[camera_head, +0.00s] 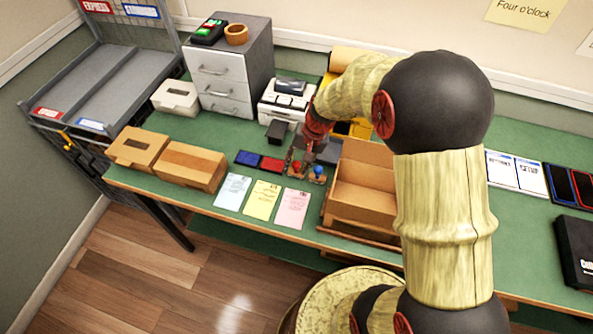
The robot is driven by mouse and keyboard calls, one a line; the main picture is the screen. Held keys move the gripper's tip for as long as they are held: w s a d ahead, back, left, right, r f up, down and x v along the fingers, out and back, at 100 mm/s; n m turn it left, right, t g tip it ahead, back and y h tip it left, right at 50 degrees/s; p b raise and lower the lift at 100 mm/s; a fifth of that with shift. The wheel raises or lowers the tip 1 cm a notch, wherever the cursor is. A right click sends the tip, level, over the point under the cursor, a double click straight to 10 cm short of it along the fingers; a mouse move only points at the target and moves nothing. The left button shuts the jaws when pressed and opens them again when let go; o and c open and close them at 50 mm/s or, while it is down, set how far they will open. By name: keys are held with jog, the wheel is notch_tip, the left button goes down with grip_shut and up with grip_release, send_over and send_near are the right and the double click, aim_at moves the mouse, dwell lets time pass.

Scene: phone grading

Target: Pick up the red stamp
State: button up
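My gripper (299,160) reaches down from above, right at the red stamp. Its two dark fingers look spread, one on either side of the red knob. The fingers are small here, and I cannot tell whether either touches the stamp. The stamp's base is partly hidden.
Red (272,165) and blue (248,158) ink pads lie left of the stamps. Blue, yellow and pink papers (263,199) lie in front. A open cardboard box (362,200) stands close on the right. A printer (287,100) and grey drawers (228,75) stand behind.

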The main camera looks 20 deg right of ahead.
aim_at(297, 162)
jog(key=shift+c, duration=1.2)
grip_shut()
notch_tip(297, 162, up, 10)
jog(key=p, duration=0.2)
jog(key=shift+p, duration=0.35)
jog(key=shift+c, duration=0.5)
grip_release()
jog(key=shift+c, duration=1.2)
